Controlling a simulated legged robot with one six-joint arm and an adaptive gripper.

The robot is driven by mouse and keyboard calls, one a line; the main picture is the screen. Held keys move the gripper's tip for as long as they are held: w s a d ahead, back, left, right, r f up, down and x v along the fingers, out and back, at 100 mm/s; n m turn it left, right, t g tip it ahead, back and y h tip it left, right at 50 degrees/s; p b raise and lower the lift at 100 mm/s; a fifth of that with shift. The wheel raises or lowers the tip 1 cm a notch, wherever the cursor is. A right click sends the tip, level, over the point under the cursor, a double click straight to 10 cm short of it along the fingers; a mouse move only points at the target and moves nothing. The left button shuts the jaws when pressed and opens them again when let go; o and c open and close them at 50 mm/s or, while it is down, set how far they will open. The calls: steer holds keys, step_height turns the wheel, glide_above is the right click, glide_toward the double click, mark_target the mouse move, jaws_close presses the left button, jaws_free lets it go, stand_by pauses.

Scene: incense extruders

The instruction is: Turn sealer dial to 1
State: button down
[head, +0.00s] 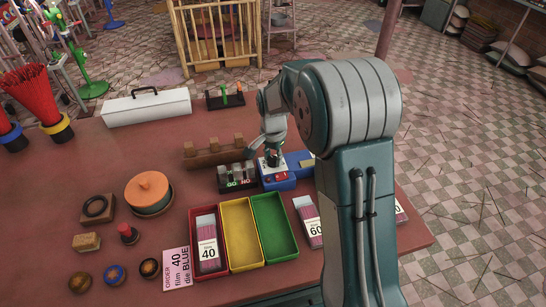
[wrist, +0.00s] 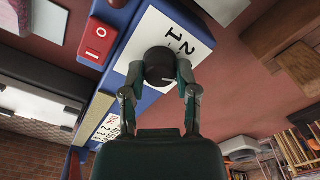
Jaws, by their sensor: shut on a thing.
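The blue sealer (head: 278,183) stands on the red-brown table, under my gripper (head: 273,158). In the wrist view, its black round dial (wrist: 160,66) sits on a white panel (wrist: 150,28) printed with 1 and 2 beside it. My gripper (wrist: 161,74) is shut on the dial, one finger on each side. The dial's pointer mark cannot be made out, so its setting is unclear. A red switch (wrist: 98,40) sits on the blue body beside the panel. In the head view, my gripper and wrist hide the dial.
A dark switch block (head: 236,177) stands just left of the sealer. Red, yellow (head: 242,233) and green (head: 275,224) trays lie in front. A wooden rack (head: 214,153) and a white toolbox (head: 146,107) are behind. An orange-lidded pot (head: 148,188) stands left.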

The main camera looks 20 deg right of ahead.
steer(key=n, duration=0.4)
steer(key=shift+n, duration=0.3)
steer(key=n, duration=0.3)
steer(key=shift+w+n, duration=0.1)
steer(key=shift+n, duration=0.2)
steer(key=n, duration=0.3)
steer(key=shift+n, duration=2.2)
steer(key=shift+c, duration=1.8)
jaws_free()
steer(key=shift+a, duration=0.1)
